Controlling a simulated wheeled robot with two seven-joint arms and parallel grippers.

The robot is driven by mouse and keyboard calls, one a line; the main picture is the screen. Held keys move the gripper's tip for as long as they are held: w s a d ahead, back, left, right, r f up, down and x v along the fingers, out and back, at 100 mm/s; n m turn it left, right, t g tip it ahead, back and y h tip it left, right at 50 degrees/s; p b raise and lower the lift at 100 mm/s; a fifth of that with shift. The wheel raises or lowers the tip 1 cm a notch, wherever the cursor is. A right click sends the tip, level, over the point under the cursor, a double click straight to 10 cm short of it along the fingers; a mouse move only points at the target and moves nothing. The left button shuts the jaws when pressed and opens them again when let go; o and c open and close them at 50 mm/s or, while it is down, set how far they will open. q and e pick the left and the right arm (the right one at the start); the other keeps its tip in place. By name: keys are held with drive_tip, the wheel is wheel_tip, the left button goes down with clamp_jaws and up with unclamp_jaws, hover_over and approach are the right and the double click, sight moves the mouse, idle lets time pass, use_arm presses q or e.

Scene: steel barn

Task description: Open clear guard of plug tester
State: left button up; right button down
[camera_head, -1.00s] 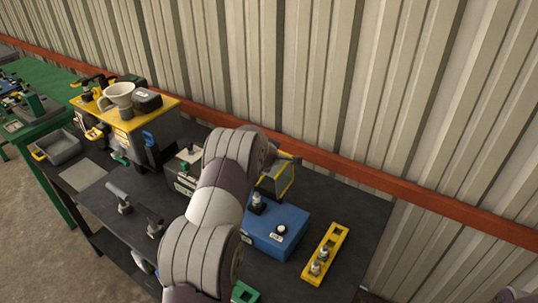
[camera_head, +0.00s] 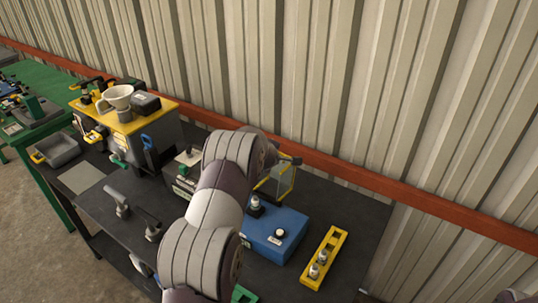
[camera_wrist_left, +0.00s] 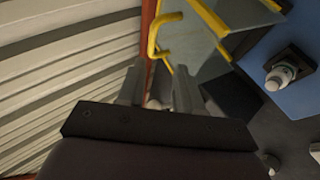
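The plug tester is a blue box (camera_head: 275,236) on the dark bench, with a plug (camera_head: 256,206) standing on its top and a white button. Its clear guard (camera_head: 283,181) has yellow edges and stands raised behind the plug; my left arm hides its left part in the head view. In the left wrist view the guard (camera_wrist_left: 190,48) shows with a yellow handle (camera_wrist_left: 153,38). My left gripper (camera_wrist_left: 158,88) has its fingers apart, with the handle beyond and roughly between the tips; contact cannot be told. The tester's blue side (camera_wrist_left: 290,50) is at right. My right gripper is not in view.
A yellow rack (camera_head: 336,240) with two plugs lies right of the tester. A yellow-topped machine (camera_head: 130,118) with a white funnel stands at left. The corrugated wall with a red rail (camera_head: 370,180) is close behind the bench. The bench's right end is clear.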

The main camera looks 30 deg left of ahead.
use_arm(q)
drive_tip(key=shift+f, duration=0.1)
drive_tip(key=shift+s+d, duration=0.1)
drive_tip(key=shift+s, duration=0.05)
drive_tip(key=b+v, duration=0.2)
drive_tip(key=v, duration=1)
drive_tip(key=shift+s+r+b, duration=0.15)
drive_tip(key=shift+r+b, duration=0.1)
drive_tip(key=shift+b, duration=0.05)
